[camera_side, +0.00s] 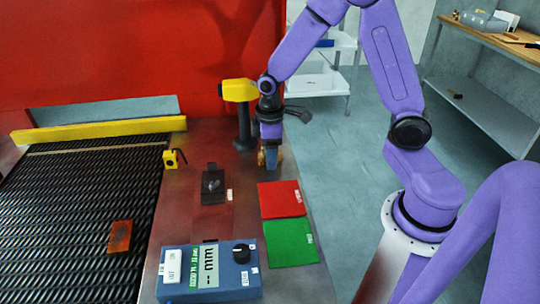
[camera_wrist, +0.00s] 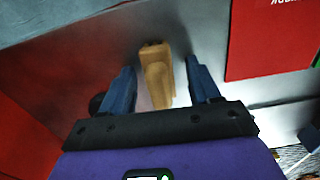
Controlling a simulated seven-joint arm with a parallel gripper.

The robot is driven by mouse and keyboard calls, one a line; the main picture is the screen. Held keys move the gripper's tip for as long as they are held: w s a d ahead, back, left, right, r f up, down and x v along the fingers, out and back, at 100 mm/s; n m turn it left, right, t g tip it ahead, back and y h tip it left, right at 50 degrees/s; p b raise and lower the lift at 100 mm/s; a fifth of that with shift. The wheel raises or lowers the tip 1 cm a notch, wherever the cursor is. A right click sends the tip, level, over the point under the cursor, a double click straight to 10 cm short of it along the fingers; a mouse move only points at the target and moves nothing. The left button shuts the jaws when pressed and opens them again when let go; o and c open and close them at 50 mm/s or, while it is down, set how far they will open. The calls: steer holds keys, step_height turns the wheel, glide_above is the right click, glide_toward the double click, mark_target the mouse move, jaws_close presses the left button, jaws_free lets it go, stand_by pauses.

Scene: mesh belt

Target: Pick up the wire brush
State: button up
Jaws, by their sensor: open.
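A tan wooden piece (camera_wrist: 158,78), which looks like the wire brush, is on the grey metal surface in the wrist view; no bristles can be made out. My gripper (camera_wrist: 161,84) is open, with one blue finger on each side of it and visible gaps between. In the side view my gripper (camera_side: 270,158) points down low over the far right part of the metal table. A little of the tan piece (camera_side: 279,154) shows beside the fingers there, the rest hidden behind them.
A yellow and black tool (camera_side: 240,92) stands close behind my gripper. Red (camera_side: 281,199) and green (camera_side: 291,243) cards lie nearer. A black block (camera_side: 213,188), yellow clip-like item (camera_side: 171,159) and blue meter box (camera_side: 210,280) stand left. The mesh belt (camera_side: 60,210) carries a rusty-orange block (camera_side: 120,237).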

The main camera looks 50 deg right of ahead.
jaws_close()
steer(key=shift+r, duration=0.1)
stand_by(0.3)
steer(key=shift+r, duration=0.2)
step_height(320, 180, up, 2)
steer(key=shift+w+r, duration=0.1)
steer(key=s+r, duration=1)
steer(key=s, duration=0.4)
steer(key=shift+s+d, duration=0.1)
